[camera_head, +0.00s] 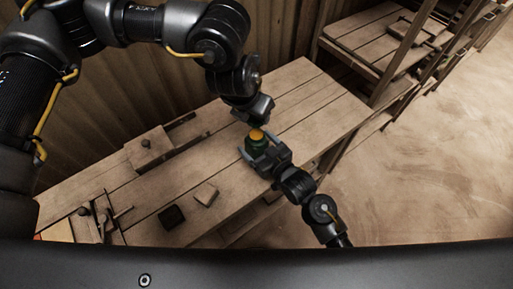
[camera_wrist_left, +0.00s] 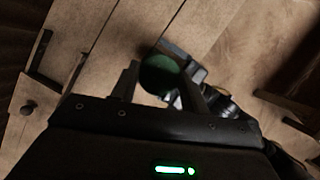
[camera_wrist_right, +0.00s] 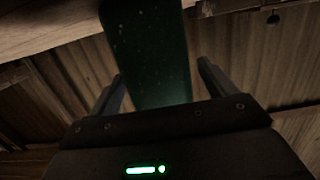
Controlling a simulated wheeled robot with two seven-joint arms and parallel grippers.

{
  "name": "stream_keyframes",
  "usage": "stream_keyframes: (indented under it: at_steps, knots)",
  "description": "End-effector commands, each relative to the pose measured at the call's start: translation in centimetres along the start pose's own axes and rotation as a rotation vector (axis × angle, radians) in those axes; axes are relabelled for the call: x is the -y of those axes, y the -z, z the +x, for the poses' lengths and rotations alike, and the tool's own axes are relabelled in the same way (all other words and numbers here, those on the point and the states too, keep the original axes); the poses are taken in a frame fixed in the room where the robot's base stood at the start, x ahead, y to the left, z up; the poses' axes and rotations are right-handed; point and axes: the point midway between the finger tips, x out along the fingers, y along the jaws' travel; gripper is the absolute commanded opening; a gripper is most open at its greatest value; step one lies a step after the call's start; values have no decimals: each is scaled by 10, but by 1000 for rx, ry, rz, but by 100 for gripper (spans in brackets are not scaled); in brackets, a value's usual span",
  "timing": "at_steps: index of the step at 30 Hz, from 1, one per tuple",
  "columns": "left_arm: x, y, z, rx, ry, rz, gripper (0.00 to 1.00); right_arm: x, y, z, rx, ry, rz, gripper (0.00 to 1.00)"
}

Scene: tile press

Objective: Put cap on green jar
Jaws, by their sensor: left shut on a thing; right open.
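The green jar (camera_head: 257,146) stands upright at the bench's right part, with an orange top (camera_head: 257,134) in the head view. It fills the middle of the right wrist view (camera_wrist_right: 150,60). My right gripper (camera_head: 258,150) is open, its fingers on either side of the jar with gaps. My left gripper (camera_head: 257,122) is just above and behind the jar, pointing down. In the left wrist view its fingers are shut on a dark green round thing (camera_wrist_left: 160,75), which looks like the cap. Whether the cap touches the jar is hidden.
The wooden bench (camera_head: 210,150) also carries a wooden block with a knob (camera_head: 148,145), a dark square tile (camera_head: 171,217) and a pale tile (camera_head: 206,194). Small tools lie at its left end. A shelf (camera_head: 370,45) stands at the back right. Open floor lies right.

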Motion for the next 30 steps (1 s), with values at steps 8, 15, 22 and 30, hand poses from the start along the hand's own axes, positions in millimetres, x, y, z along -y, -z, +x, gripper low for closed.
stream_keyframes:
  at_steps: [8, 15, 22, 30]
  knots:
    - [0, 0, 0, 0, 0, 0, 24, 0, 0, 6, 0, 0, 0, 83]
    - [0, 0, 0, 0, 0, 0, 24, 0, 0, 5, 0, 0, 0, 69]
    - [0, 0, 0, 0, 0, 0, 24, 0, 0, 5, 0, 0, 0, 39]
    - [0, 1, 2, 0, 0, 0, 24, 0, 0, 5, 0, 0, 0, 14]
